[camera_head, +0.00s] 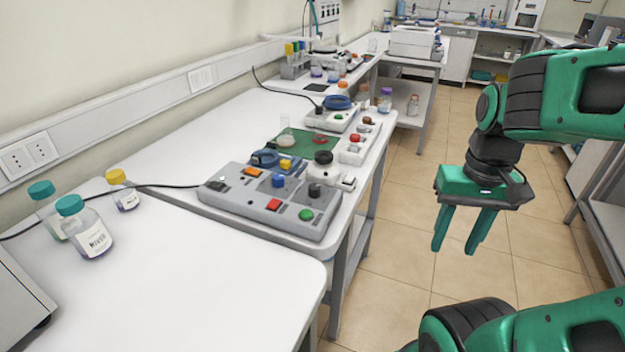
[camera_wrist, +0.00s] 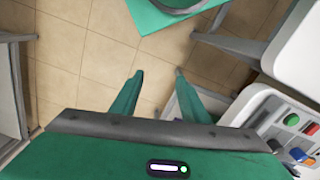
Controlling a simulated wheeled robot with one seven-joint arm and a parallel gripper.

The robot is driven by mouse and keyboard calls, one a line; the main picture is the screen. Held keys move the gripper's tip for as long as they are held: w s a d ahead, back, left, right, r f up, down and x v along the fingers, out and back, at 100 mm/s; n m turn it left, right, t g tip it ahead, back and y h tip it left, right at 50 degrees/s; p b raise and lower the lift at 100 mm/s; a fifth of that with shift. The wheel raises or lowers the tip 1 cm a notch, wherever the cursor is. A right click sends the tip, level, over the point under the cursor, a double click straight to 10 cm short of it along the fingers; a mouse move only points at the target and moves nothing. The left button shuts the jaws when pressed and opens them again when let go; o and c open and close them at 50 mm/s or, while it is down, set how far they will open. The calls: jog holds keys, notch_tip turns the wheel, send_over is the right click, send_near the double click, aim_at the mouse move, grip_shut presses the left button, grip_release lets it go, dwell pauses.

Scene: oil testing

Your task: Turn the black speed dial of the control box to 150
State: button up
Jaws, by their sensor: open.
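The grey control box (camera_head: 250,208) sits on the white bench in the head view, with orange, red and green buttons and a blue knob (camera_head: 278,181). A black dial (camera_head: 314,190) stands up on its right part. The dial's scale and setting are too small to read. My gripper (camera_head: 454,247) is open and empty, pointing down over the floor aisle, well to the right of the box and apart from it. In the wrist view my gripper (camera_wrist: 159,71) has its fingers spread with only floor between them. A grey panel with coloured buttons (camera_wrist: 292,120) shows at that view's right edge.
Bottles with teal and yellow caps (camera_head: 90,228) stand on the near bench at left. A green mat (camera_head: 304,148), a small white device (camera_head: 356,148) and another control unit (camera_head: 328,118) lie behind the box. The tiled aisle (camera_head: 400,220) is clear.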

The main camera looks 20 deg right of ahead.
jog(key=w+a+r+n, duration=0.3)
jog(key=w+n, duration=0.1)
jog(key=w, duration=0.3)
jog(key=w+a+r+n, duration=0.3)
jog(key=w+r+n, duration=0.1)
jog(key=w, duration=0.3)
jog(key=n, duration=0.8)
send_near(314, 185)
jog(key=shift+t, duration=0.3)
jog(key=f, duration=0.8)
jog(key=shift+s+a+f, duration=0.2)
jog(key=shift+s+f, duration=0.05)
jog(key=shift+f, duration=0.05)
grip_shut()
jog(key=shift+d, duration=0.2)
jog(key=shift+a, duration=0.1)
